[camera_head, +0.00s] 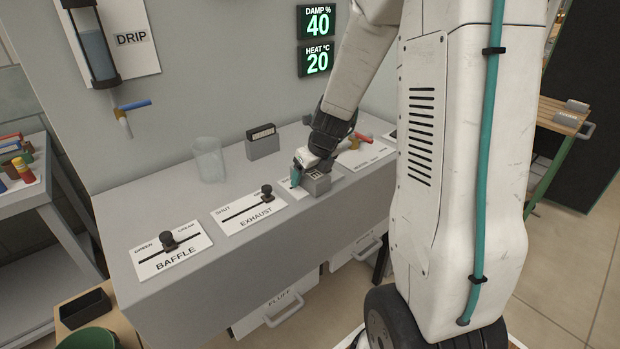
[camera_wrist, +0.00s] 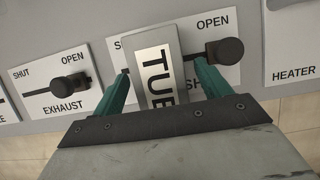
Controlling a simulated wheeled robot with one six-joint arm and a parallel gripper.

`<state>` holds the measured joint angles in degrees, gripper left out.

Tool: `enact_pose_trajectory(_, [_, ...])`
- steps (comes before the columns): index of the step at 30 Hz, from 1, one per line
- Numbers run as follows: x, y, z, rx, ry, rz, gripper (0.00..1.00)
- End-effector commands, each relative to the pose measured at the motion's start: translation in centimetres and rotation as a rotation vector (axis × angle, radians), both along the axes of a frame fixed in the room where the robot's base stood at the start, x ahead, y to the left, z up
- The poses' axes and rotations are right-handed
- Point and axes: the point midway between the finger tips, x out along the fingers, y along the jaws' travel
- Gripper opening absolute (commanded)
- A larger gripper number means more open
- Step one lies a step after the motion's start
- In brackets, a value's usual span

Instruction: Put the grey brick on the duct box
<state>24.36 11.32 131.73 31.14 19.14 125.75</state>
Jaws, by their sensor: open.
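In the wrist view, the brick (camera_wrist: 165,80) shows a pale label with "TU" and part of another letter, and covers part of a slider plate. My gripper (camera_head: 307,177) is down at the brick. Its teal fingers (camera_wrist: 161,68) are open, one on each side of the brick. I cannot tell whether either finger touches it. The brick's underside is hidden.
Slider knobs stand up from the console: baffle (camera_head: 168,241), exhaust (camera_head: 267,193), and a shutter knob (camera_wrist: 225,51) close to my right finger. A clear cup (camera_head: 209,160) and a dark-topped grey block (camera_head: 262,142) stand at the back.

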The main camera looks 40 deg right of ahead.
Motion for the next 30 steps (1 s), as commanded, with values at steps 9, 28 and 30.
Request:
enact_pose_trajectory(9, [-0.03,0.01,-0.16,0.001,0.001,0.0,0.76])
enact_pose_trajectory(28, [-0.03,0.01,-0.49,0.0,0.001,0.0,0.4])
enact_pose_trajectory(30, [-0.03,0.01,-0.49,0.0,0.001,0.0,0.21])
